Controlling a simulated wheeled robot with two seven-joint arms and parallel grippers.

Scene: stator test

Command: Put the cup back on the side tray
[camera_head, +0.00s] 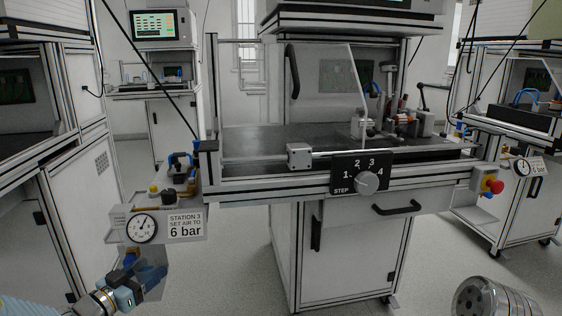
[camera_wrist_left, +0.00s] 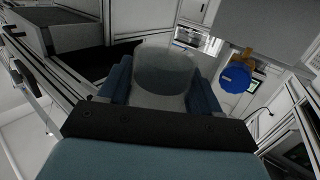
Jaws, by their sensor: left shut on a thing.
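My left gripper (camera_head: 143,277) is low at the left of the head view, below the gauge panel. In the left wrist view the blue fingers (camera_wrist_left: 165,88) are shut on a translucent grey cup (camera_wrist_left: 165,68), one finger on each side. In the head view the cup is hard to make out against the fingers. I cannot clearly tell which surface is the side tray.
A pressure gauge (camera_head: 142,228) and a "6 bar" sign (camera_head: 186,225) are just above the left gripper. The bench (camera_head: 260,135) carries a step dial (camera_head: 366,182). A red button (camera_head: 494,186) is at its right. A blue knob (camera_wrist_left: 236,78) is near the cup in the wrist view.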

